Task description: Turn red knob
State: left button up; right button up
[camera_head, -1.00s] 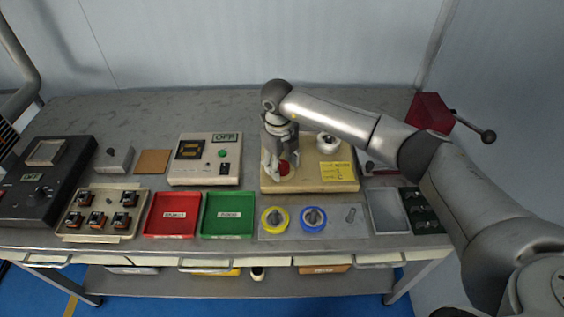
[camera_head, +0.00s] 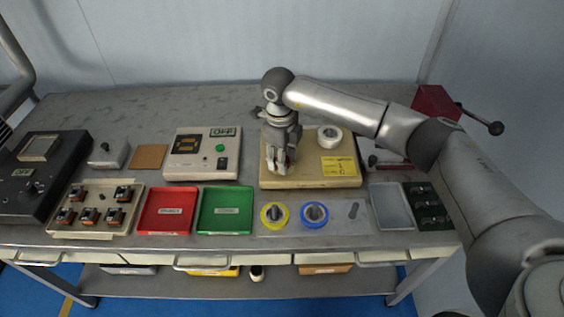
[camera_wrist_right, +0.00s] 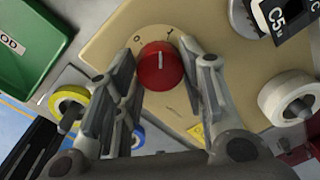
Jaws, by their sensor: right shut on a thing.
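The red knob (camera_wrist_right: 160,66) has a white line on its top and sits on a beige panel (camera_wrist_right: 115,50) with a printed dial mark. My right gripper (camera_head: 280,168) points down over the left part of this panel, seen in the head view. It is shut on the red knob, whose sides lie between the two fingers in the right wrist view. In the head view the fingers hide most of the knob. My left gripper is not in view.
On the panel are a yellow note (camera_head: 339,166) and a white spool (camera_head: 329,137).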

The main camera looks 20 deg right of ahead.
jog(key=n+b, duration=0.3)
jog(key=n, duration=0.1)
jog(key=shift+f+n, duration=0.15)
jog(key=shift+n, duration=0.15)
jog(key=shift+n+b, duration=1.25)
jog(key=shift+n, duration=0.35)
jog(key=shift+d+r, duration=0.1)
jog(key=shift+r, duration=0.1)
jog(key=o, duration=1)
notch_tip(320, 180, up, 12)
jog(key=shift+s, duration=0.3)
